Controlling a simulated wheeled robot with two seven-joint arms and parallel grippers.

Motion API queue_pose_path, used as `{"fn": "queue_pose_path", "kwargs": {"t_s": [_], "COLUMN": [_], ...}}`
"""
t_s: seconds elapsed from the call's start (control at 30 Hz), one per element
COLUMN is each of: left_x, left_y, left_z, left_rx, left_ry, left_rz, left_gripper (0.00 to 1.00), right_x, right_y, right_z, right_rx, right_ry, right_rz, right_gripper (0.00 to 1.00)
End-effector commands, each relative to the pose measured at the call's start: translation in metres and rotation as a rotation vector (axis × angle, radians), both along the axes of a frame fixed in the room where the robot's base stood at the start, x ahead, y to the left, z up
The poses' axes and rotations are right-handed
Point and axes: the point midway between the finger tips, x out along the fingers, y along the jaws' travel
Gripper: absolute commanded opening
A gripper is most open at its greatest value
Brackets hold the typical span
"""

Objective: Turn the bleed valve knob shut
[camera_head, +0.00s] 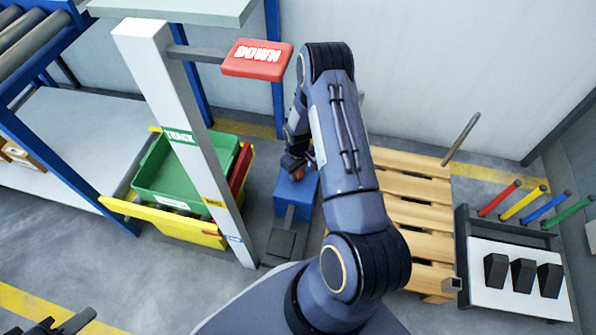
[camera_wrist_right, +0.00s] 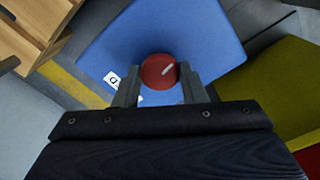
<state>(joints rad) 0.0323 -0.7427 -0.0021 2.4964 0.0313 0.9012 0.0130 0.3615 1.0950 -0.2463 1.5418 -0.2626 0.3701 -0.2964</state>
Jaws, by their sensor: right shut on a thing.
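The bleed valve knob (camera_wrist_right: 157,72) is round and red with a pale pointer line, on top of a blue box (camera_wrist_right: 205,40). In the right wrist view the line slants up to the right. My right gripper (camera_wrist_right: 158,84) has one finger on each side of the knob and is shut on it. In the head view the knob (camera_head: 298,174) shows small beneath my right gripper (camera_head: 297,165), on the blue box (camera_head: 293,200). A white label with a dark letter lies beside the knob, partly hidden by a finger. Part of my left gripper (camera_head: 68,322) shows at the bottom left; its jaws are unclear.
A white post (camera_head: 180,130) with a red DOWN sign (camera_head: 257,59) stands left of the blue box. Green and yellow crates (camera_head: 180,170) are behind the post. A wooden pallet (camera_head: 415,210) and a rack with coloured handles (camera_head: 515,245) are on the right.

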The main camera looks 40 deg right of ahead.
Motion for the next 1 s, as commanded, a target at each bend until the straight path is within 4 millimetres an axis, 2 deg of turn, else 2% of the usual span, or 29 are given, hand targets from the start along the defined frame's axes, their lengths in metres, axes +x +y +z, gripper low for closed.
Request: {"fn": "queue_pose_path", "kwargs": {"t_s": [0.4, 0.93, 0.97, 1.0], "left_x": [0.0, 0.0, 0.0, 0.0], "left_y": [0.0, 0.0, 0.0, 0.0], "left_z": [-0.0046, -0.0048, -0.0048, -0.0048], "left_rx": [0.0, 0.0, 0.0, 0.0], "left_ry": [0.0, 0.0, 0.0, 0.0], "left_rz": [0.0, 0.0, 0.0, 0.0], "left_gripper": [0.36, 0.36, 0.36, 0.36], "right_x": [-0.0005, -0.0006, -0.0006, -0.0006], "right_y": [-0.0005, -0.0003, -0.0003, -0.0003], "right_z": [0.0, 0.0001, 0.0001, 0.0001], "right_rx": [-0.001, 0.0, 0.0, 0.0], "right_ry": [0.001, 0.001, 0.001, 0.001], "right_rz": [-0.18, -0.205, -0.205, -0.205], "right_gripper": [0.15, 0.15, 0.39, 0.44]}}
